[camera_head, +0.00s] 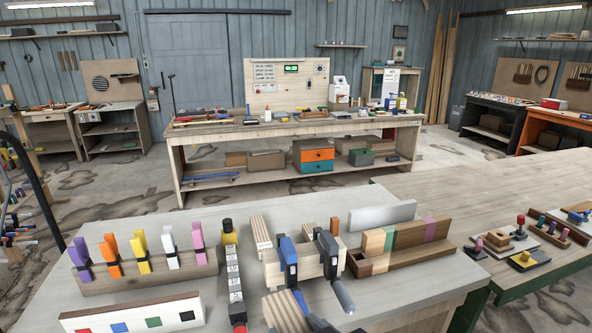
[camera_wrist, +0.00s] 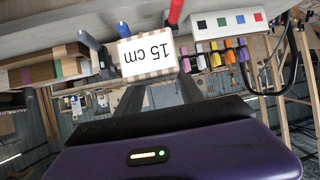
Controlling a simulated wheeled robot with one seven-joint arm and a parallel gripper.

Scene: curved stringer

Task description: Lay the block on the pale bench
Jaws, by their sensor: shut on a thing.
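The block (camera_wrist: 148,55) is striped, layered wood with a white label reading "15 cm". In the wrist view it sits between the two dark fingers of my gripper (camera_wrist: 152,78), which is shut on it. A striped block end (camera_head: 284,313) at the bottom edge of the head view looks like the same block; its lower part is cut off. The near pale wooden bench (camera_head: 130,283) fills the lower left of the head view. I cannot tell whether the block touches it.
A second bench (camera_head: 470,190) adjoins at right. A long workbench (camera_head: 215,130) stands farther back.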

